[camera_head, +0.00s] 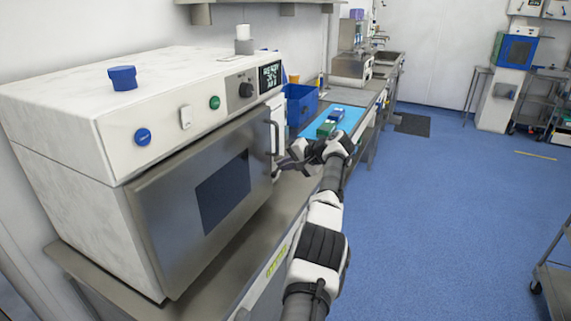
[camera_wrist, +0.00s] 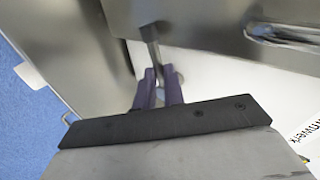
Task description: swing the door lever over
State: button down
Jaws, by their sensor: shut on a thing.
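The door (camera_head: 200,195) is a grey metal panel with a dark window on the front of a white machine (camera_head: 110,130), and it looks shut. The door lever (camera_head: 274,133) is a thin upright bar at the door's right edge. My gripper (camera_head: 276,172) is at the lever's lower end. In the wrist view my gripper's two purple fingers (camera_wrist: 158,86) are shut on the grey lever (camera_wrist: 151,42), which runs up from between them. The exact contact at the fingertips is partly hidden.
A steel counter (camera_head: 235,245) carries the machine. A blue bin (camera_head: 301,104) and a blue mat (camera_head: 345,118) with green and blue boxes (camera_head: 327,127) lie beyond the lever.

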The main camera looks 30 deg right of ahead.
dwell(0.4)
jog(key=c, duration=1.5)
grip_release()
jog(key=shift+s+d, duration=0.1)
jog(key=b+v, duration=0.5)
jog(key=v, duration=0.8)
jog(key=shift+s+r, duration=0.2)
jog(key=shift+r, duration=0.05)
